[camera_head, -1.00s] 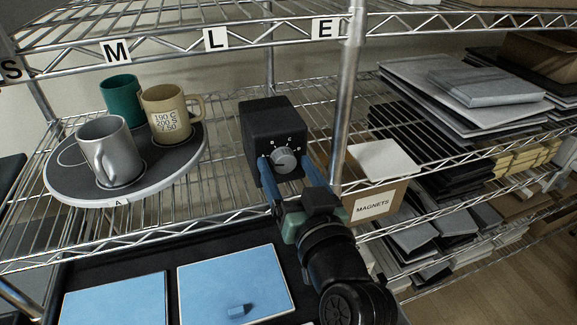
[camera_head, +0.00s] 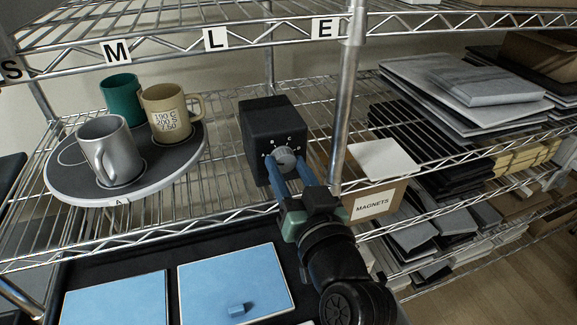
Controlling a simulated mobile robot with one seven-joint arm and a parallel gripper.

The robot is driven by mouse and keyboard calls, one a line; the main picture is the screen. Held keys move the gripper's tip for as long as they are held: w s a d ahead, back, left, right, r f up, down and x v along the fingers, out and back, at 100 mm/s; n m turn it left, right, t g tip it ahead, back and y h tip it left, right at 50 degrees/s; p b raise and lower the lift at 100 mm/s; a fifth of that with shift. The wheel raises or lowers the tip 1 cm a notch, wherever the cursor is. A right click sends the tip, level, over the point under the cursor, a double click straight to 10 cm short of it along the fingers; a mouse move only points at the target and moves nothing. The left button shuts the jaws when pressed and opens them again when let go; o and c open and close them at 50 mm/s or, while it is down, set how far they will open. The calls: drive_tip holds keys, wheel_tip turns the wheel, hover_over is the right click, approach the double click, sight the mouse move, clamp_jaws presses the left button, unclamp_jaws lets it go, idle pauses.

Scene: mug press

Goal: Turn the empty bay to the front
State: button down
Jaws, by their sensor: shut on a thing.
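A round turntable (camera_head: 64,184) with a dark top and a pale rim stands on the wire shelf at left. It bears a green mug (camera_head: 122,100) at the back, a tan mug with printed text (camera_head: 168,113) at right and a silver mug (camera_head: 104,149) at front. An empty outlined circle shows at its left side. The rim's front carries a label "A". A black control box (camera_head: 266,122) with a grey knob (camera_head: 285,158) and letters around it stands right of the turntable. My gripper (camera_head: 289,172) has its blue fingers shut on the knob.
A metal post (camera_head: 347,110) rises just right of the box. A white-topped carton labelled "MAGNETS" (camera_head: 372,205) stands beyond it. Blue panels (camera_head: 236,285) lie in a black tray below. Stacked folders and boxes fill the right shelves.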

drive_tip(key=m+p, duration=0.3)
drive_tip(key=m, duration=0.2)
drive_tip(key=shift+r, duration=0.1)
drive_tip(key=shift+m+p, duration=1.05)
drive_tip(key=shift+m, duration=1.05)
drive_tip(key=shift+c, duration=1.9)
unclamp_jaws()
drive_tip(key=b+v, duration=0.2)
drive_tip(key=v, duration=1.1)
drive_tip(key=shift+b, duration=0.3)
